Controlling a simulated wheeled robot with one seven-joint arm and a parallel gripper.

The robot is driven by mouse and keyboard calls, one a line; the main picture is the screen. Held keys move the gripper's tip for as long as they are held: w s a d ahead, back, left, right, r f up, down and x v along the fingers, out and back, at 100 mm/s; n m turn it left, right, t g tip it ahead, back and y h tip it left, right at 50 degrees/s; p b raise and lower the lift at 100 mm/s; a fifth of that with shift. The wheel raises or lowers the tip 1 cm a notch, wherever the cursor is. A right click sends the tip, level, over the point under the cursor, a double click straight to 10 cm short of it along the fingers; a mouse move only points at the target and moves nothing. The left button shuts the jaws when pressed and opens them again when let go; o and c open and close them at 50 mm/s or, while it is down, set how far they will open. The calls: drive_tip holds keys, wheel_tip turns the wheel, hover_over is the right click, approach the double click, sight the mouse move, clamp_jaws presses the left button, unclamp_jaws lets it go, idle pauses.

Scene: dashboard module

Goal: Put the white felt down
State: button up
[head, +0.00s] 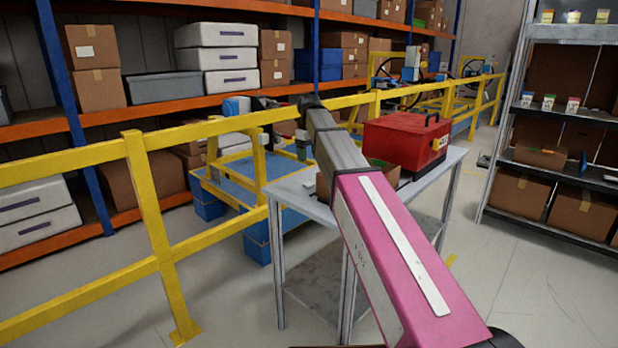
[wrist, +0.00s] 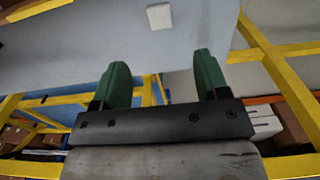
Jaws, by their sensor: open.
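The white felt (wrist: 159,16) is a small pale block-like piece at the top of the wrist view. It appears to lie on the pale grey surface of the table (wrist: 75,50). My gripper (wrist: 160,60) has two green fingers spread wide apart with nothing between them. The felt is beyond the fingertips, roughly centred between them and apart from both. In the head view my pink and grey arm reaches over the grey table (head: 447,168). I cannot make out the felt there.
A red case (head: 400,143) stands on the table, with an open cardboard box (head: 385,176) partly hidden behind my arm. A yellow railing (head: 150,200) runs beside the table. Loaded shelves (head: 100,125) stand behind it, and a grey rack (head: 560,170) stands at right.

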drive_tip(key=f, duration=0.1)
hover_over(310, 184)
drive_tip(key=f, duration=0.5)
drive_tip(key=shift+a, duration=0.3)
drive_tip(key=shift+d+f, duration=0.15)
drive_tip(key=shift+f, duration=1.3)
drive_tip(key=shift+d+f, duration=0.1)
drive_tip(key=shift+f, duration=1.35)
drive_tip(key=c, duration=1)
